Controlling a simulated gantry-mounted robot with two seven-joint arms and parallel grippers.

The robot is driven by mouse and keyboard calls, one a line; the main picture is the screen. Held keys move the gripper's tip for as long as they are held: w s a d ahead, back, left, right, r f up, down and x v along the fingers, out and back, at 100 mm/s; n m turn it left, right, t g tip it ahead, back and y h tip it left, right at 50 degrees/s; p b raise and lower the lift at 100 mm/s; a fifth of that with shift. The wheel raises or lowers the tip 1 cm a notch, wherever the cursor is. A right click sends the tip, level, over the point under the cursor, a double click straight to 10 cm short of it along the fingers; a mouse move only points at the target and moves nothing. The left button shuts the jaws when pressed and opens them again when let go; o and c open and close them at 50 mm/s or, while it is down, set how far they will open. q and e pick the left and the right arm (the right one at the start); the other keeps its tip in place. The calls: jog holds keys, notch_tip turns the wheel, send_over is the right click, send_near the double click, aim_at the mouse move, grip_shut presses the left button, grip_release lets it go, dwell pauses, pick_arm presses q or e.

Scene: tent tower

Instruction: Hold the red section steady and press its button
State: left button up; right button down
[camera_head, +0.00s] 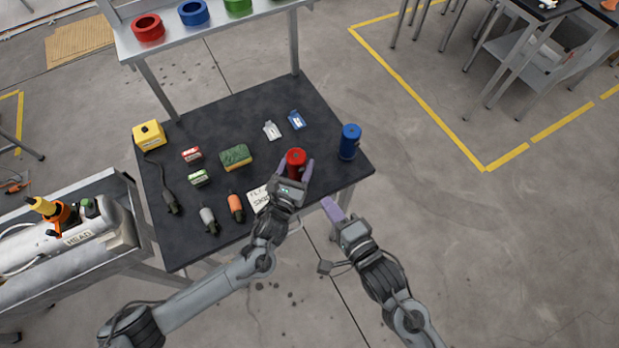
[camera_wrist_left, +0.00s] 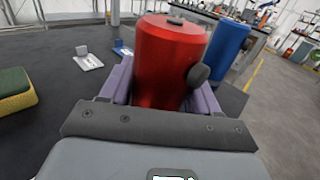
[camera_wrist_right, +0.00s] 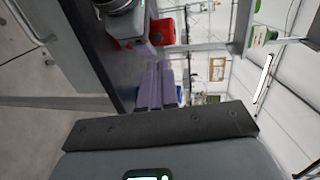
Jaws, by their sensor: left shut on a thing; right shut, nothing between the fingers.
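The red section (camera_head: 296,157) is a red cylinder standing upright near the right part of the dark table. My left gripper (camera_head: 296,167) is shut around it, and in the left wrist view the red section (camera_wrist_left: 168,62) stands between the purple fingers (camera_wrist_left: 160,85). A dark round knob, seemingly its button (camera_wrist_left: 197,75), sticks out of its right side in that view. My right gripper (camera_head: 329,203) is shut and empty, apart from the red section, just off the table's front edge. In the right wrist view its purple fingers (camera_wrist_right: 158,85) lie together, and the red section (camera_wrist_right: 166,32) shows partly behind my left gripper.
A blue cylinder (camera_head: 349,142) stands close to the right of the red section. A raised shelf (camera_head: 170,38) with coloured rings spans the back.

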aim_at(303, 171)
dwell(0.3)
jog(key=shift+x, duration=5)
jog(key=shift+a, duration=0.1)
